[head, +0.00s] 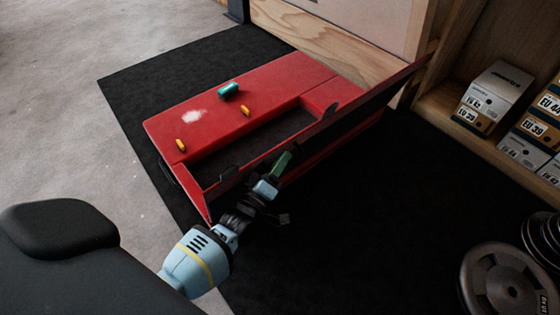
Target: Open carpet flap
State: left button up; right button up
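A red box (225,115) lies on the black mat, with a rectangular opening (255,143) in its top that looks dark inside. The carpet flap appears to be the thin dark panel (365,99) with a red edge. It stands tilted up along the near long side of the opening, seen almost edge-on. My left gripper (275,172) is at the near side of this panel, close to its lower left half. A green part shows at its tip. Whether its fingers are apart or touch the panel cannot be made out. My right gripper is not in view.
A teal cylinder (229,90) and two small yellow pieces (245,111) (181,145) are on the box top. Shoe boxes (494,95) fill a wooden shelf at right. Weight plates (507,284) lie at lower right. The black mat (370,220) is clear in front.

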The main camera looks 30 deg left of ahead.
pick_arm(q)
jog(key=p+v, duration=0.1)
jog(key=v, duration=0.6)
jog(key=shift+s+p, duration=0.3)
jog(key=shift+s, duration=0.05)
jog(key=shift+s, duration=0.1)
jog(key=v, duration=0.8)
jog(key=shift+s+p, duration=0.35)
jog(key=shift+p, duration=0.1)
jog(key=shift+f, duration=0.15)
dwell(0.8)
